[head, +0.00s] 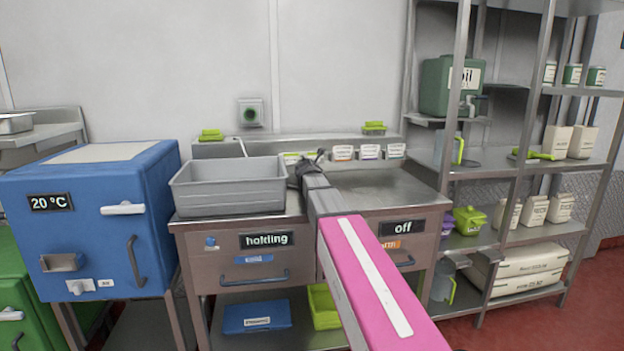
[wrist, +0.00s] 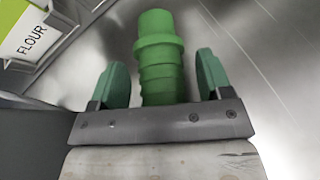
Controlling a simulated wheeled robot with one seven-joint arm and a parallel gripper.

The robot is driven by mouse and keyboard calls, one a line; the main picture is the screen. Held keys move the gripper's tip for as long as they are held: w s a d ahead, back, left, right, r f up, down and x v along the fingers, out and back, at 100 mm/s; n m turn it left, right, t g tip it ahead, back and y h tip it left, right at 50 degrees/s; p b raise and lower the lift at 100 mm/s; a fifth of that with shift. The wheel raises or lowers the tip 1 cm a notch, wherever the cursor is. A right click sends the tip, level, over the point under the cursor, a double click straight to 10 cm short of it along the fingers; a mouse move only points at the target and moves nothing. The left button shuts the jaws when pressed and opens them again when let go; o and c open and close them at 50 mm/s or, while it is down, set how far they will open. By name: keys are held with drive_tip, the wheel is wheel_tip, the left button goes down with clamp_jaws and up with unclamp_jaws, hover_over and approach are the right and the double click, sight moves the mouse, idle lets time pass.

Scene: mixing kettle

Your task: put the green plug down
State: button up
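The green plug (wrist: 160,60), a ribbed, stepped cylinder with a wider collar, shows in the wrist view against the steel surface. My gripper (wrist: 163,75) has its two green-padded fingers on either side of the plug. A narrow gap shows between each finger and the plug, so the fingers look open around it. I cannot tell whether the plug's far end touches the steel. In the head view my gripper (head: 308,165) is a small dark shape over the counter, right of the grey tub, and the plug cannot be made out there.
The grey tub (head: 228,189) stands left of my gripper on the steel counter (head: 385,190). A bin labelled FLOUR (wrist: 30,40) is at the upper left in the wrist view. A blue box (head: 92,220) stands left and shelving (head: 500,170) right. The counter's right part looks clear.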

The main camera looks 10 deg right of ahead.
drive_tip(key=shift+r, duration=0.15)
drive_tip(key=v, duration=1.2)
